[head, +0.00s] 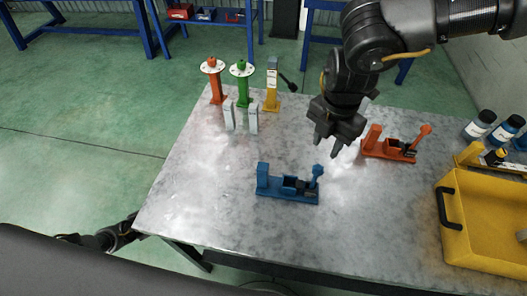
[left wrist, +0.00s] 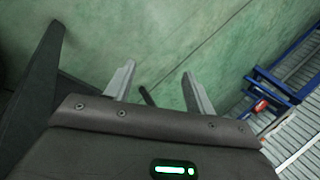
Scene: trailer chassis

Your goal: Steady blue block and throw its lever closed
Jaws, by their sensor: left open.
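The blue block (head: 288,196) stands on the metal table near its front, left of the red one. It has a tall post at its left end, a box-like middle and an upright lever (head: 318,173) with a knob at its right end. My right gripper (head: 326,148) hangs above the table, behind and a little right of the blue block, fingers pointing down, apart and empty. It does not touch the block. My left gripper (left wrist: 158,78) is open and empty in the left wrist view, over the green floor. My left arm shows only partly at the head view's lower left.
A similar red block (head: 390,150) stands to the right. Orange, green (head: 242,85) and yellow stands and two grey pieces (head: 240,117) are at the back left. A yellow crate (head: 482,220) and dark bottles (head: 480,125) are at the right. The table's front left is clear.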

